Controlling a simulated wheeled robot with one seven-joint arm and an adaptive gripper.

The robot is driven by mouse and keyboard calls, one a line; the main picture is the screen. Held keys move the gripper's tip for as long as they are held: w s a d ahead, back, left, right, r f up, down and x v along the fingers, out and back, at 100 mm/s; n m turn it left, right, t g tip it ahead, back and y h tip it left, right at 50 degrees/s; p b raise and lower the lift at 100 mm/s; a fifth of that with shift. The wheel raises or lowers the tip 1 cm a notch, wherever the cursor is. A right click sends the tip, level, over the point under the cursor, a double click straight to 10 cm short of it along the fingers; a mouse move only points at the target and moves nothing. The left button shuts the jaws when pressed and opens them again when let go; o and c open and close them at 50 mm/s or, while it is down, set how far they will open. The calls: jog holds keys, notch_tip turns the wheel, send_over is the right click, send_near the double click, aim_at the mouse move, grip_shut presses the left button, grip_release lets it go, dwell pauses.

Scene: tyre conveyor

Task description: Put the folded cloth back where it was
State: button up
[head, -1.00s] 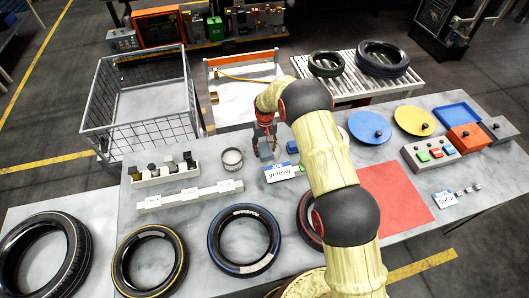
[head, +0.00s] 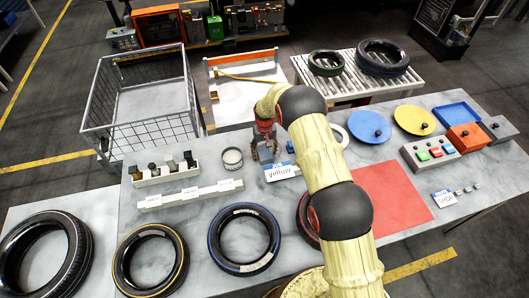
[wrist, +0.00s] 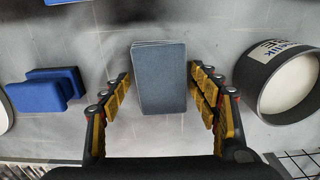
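The folded cloth (wrist: 160,78) is a grey-blue layered rectangle in the middle of the wrist view. My gripper (wrist: 160,82) is open, with one finger on each side of the cloth and a narrow gap showing on both sides. In the head view my gripper (head: 265,153) points down over the table between the round tin and the "yellow" card. The cloth is mostly hidden by the fingers there. I cannot tell the exact height of the fingertips above the table.
The round tin (wrist: 288,82) stands right of the gripper in the wrist view, and blue blocks (wrist: 45,90) lie left. In the head view the "yellow" card (head: 282,173) is close by. A white rack (head: 165,174), several tyres and a red mat (head: 395,198) share the table.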

jog(key=shift+o, duration=0.4)
jog(key=shift+r, duration=0.1)
jog(key=shift+w+r, duration=0.1)
jog(key=shift+r, duration=0.3)
notch_tip(320, 180, up, 12)
jog(key=f+b, duration=0.1)
notch_tip(320, 180, up, 16)
jog(key=r+t, duration=0.1)
send_over(265, 152)
jog(key=s+d, duration=0.4)
jog(key=s, duration=0.1)
jog(key=s+d+r+m+t, duration=0.15)
jog(key=s+d+r, duration=0.25)
jog(key=s+r, duration=0.7)
jog(key=s+d+r+t, duration=0.1)
jog(key=s+d+r, duration=0.1)
jog(key=s, duration=0.7)
jog(key=s+d+r+t, duration=0.1)
jog(key=s+d+r, duration=0.1)
jog(key=s, duration=0.7)
jog(key=s+d+r+t, duration=0.1)
jog(key=s+d+r, duration=0.1)
jog(key=s, duration=0.7)
jog(key=shift+d+r+m, duration=0.25)
jog(key=shift+m, duration=0.1)
jog(key=shift+f, duration=0.1)
